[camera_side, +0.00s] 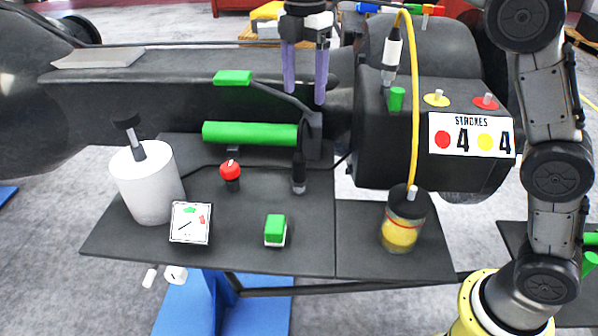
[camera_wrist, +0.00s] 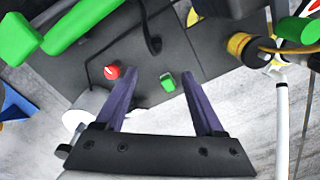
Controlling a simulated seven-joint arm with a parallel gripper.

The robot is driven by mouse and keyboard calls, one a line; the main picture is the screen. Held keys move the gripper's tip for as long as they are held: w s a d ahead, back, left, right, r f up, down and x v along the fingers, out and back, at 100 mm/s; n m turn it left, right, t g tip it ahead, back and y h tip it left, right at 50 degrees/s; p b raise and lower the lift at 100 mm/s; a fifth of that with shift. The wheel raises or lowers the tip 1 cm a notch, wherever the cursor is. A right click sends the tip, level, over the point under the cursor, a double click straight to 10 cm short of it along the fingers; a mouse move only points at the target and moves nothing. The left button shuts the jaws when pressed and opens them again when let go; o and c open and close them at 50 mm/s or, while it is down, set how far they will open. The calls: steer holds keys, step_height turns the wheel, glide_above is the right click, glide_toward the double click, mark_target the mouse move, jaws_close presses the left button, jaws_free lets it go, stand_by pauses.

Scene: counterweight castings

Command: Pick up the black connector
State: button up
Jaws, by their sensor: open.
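The black connector (camera_side: 299,174) stands about upright on the dark tray, just in front of the green bar, with a lighter band near its lower end. What looks like the same connector shows in the wrist view (camera_wrist: 153,44), beyond my fingertips, with a black cable curving beside it. My gripper (camera_side: 305,95) has two purple fingers pointing down, spread apart with nothing between them. It hangs above and behind the connector in the side view, clear of it. In the wrist view my gripper (camera_wrist: 159,76) is also open and empty.
A red-topped knob (camera_side: 231,172) and a green block (camera_side: 275,229) stand near the connector. A white cylinder (camera_side: 148,185) is left, a yellow jar (camera_side: 401,230) right. The green bar (camera_side: 250,134) and black box (camera_side: 385,140) rise behind. Bare tray (camera_side: 305,235) lies in front.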

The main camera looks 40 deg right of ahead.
mark_target(299, 159)
step_height(299, 159, down, 13)
steer(key=shift+r, duration=0.1)
steer(key=shift+w+a+f, duration=0.15)
steer(key=shift+w+f, duration=0.05)
steer(key=shift+f, duration=1.3)
steer(key=shift+w+a+f, duration=0.1)
steer(key=shift+w+f, duration=0.05)
steer(key=shift+f, duration=1.35)
jaws_close()
